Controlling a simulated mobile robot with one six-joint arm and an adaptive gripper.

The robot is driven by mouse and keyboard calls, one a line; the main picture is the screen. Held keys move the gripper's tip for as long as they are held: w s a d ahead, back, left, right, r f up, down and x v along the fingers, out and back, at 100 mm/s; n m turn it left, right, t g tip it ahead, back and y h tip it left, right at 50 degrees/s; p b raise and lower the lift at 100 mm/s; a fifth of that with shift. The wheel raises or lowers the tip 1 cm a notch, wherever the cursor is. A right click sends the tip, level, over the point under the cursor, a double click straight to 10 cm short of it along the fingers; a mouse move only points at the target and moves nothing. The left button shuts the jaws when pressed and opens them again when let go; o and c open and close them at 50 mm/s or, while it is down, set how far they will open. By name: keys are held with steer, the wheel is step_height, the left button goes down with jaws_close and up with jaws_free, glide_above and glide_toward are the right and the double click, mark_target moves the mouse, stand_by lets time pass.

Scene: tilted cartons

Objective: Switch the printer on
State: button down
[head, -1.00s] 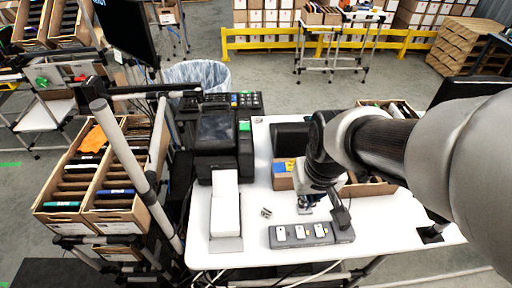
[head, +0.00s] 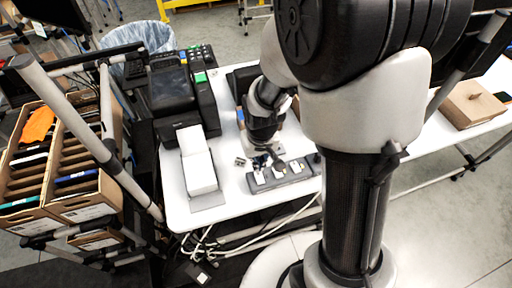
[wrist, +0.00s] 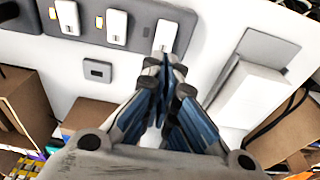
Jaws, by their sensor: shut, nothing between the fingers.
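The black printer (head: 171,92) stands at the back left of the white table, with a green patch on its right side and white paper (head: 197,165) in front. A grey switch strip (head: 290,177) with three white switches lies near the table's front edge. It also shows at the top left of the wrist view (wrist: 82,32), with small yellowish marks beside the switches. My gripper (wrist: 165,62) is shut and empty. Its fingertips are close to the strip's end switch (wrist: 166,35), the one nearest the paper. I cannot tell whether they touch it.
A small grey box (wrist: 98,70) lies beside the strip. Open cartons with files (head: 78,175) stand on a rack at the left. Cables (head: 215,243) hang below the table's front edge.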

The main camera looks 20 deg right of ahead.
steer(key=shift+w+f+b, duration=0.2)
steer(key=shift+f+b, duration=0.25)
steer(key=shift+f, duration=1.1)
steer(key=g+p, duration=0.1)
steer(key=f+g+p, duration=0.1)
steer(key=p, duration=0.1)
steer(key=shift+w, duration=0.3)
steer(key=shift+f, duration=0.35)
steer(key=shift+s, duration=0.15)
steer(key=shift+s+r+g, duration=0.3)
steer(key=shift+s, duration=0.25)
step_height(320, 180, up, 14)
steer(key=w+p, duration=0.2)
steer(key=p, duration=0.4)
steer(key=shift+r, duration=0.15)
